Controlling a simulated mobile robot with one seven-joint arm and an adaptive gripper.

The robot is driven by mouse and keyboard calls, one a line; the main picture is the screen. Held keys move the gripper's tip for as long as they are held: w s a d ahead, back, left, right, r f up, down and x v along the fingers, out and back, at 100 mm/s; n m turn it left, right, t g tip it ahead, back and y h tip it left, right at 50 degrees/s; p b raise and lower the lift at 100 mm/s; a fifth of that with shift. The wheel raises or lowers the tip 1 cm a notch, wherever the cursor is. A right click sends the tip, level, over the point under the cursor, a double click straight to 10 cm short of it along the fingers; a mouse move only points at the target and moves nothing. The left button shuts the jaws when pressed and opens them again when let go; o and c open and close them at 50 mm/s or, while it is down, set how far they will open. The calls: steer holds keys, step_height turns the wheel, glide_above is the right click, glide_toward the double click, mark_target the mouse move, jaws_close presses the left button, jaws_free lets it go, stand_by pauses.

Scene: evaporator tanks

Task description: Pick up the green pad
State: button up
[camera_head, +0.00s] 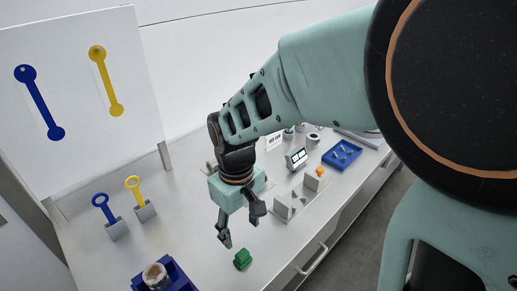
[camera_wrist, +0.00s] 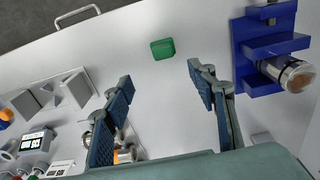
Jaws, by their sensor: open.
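The green pad (camera_head: 242,259) is a small block lying on the white table near its front edge. In the wrist view the green pad (camera_wrist: 162,49) lies flat beyond the fingertips, about midway between the two fingers. My gripper (camera_head: 240,224) is open and empty, above the table and a little behind the pad in the head view. In the wrist view my gripper (camera_wrist: 160,78) shows both fingers spread wide apart, and neither touches the pad. The pad is fully visible in both views.
A blue holder (camera_wrist: 268,45) with a metal-capped jar (camera_wrist: 294,75) stands beside the pad. Grey blocks (camera_head: 284,207), a small display (camera_head: 296,158) and a blue tray (camera_head: 342,154) stand farther along the table. Blue (camera_head: 101,201) and yellow (camera_head: 134,183) ring-handled tools stand in grey blocks. The table around the pad is clear.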

glide_above(242, 253)
step_height(242, 253, down, 5)
steer(key=shift+s, duration=0.15)
steer(key=shift+f, duration=2.9)
steer(key=c, duration=1.2)
steer(key=shift+c, duration=0.2)
steer(key=shift+r+p, duration=0.1)
steer(key=shift+p, duration=0.25)
